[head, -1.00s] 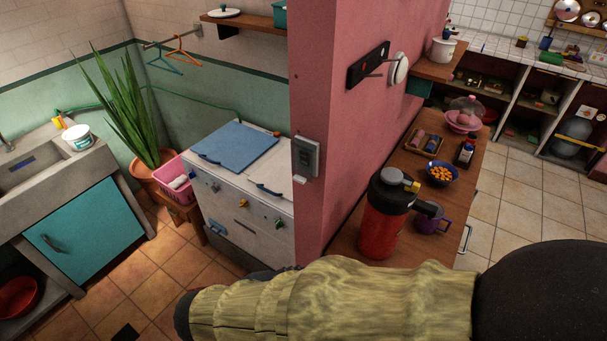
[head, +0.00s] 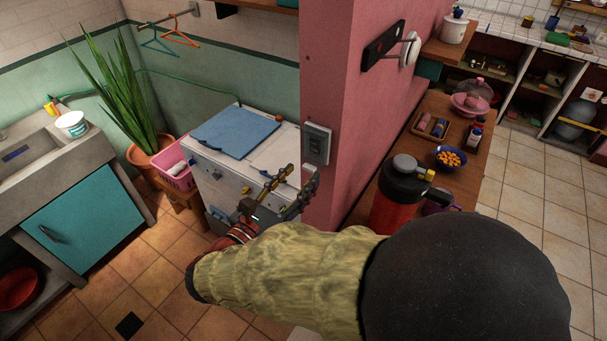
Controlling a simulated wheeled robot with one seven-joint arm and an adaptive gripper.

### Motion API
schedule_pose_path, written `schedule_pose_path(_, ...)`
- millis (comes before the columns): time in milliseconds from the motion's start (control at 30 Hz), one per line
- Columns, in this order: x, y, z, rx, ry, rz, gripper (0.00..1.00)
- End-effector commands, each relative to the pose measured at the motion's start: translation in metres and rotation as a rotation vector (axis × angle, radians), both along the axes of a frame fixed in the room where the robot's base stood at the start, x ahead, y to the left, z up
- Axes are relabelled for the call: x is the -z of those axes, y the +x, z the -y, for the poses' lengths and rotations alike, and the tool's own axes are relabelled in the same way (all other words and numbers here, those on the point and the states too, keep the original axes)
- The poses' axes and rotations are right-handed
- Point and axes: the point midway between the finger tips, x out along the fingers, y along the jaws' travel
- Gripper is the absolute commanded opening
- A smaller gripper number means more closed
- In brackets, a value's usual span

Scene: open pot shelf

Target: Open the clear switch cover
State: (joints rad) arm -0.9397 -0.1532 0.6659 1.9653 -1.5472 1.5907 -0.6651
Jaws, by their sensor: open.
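The switch box with its cover (head: 317,143) is mounted on the narrow end face of the pink wall, in the middle of the head view. The cover looks closed over the dark switch plate, but it is too small to be sure. My gripper (head: 299,178) is open and empty, its two fingers pointing up and right. In the picture it is just below and left of the switch box, and no contact shows. My sleeved arm comes from the lower right and hides part of the floor and counter.
A white washing machine (head: 225,180) with a blue lid stands behind my gripper, left of the pink wall (head: 335,75). Right of the wall, a wooden counter (head: 470,178) holds a red flask (head: 393,205) and a bowl of orange fruit (head: 450,158). Tiled floor lies open at left.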

Motion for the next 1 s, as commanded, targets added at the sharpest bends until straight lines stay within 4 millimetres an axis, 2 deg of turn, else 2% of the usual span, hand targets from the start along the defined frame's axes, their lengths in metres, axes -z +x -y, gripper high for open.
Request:
schedule_pose_path(200,0.001,0.016,0.013,0.002,0.001,0.0,0.42)
schedule_pose_path(533,0.0,0.019,0.015,0.001,0.002,0.0,0.42)
schedule_pose_path(1000,0.0,0.019,0.014,0.0,0.002,0.0,0.16)
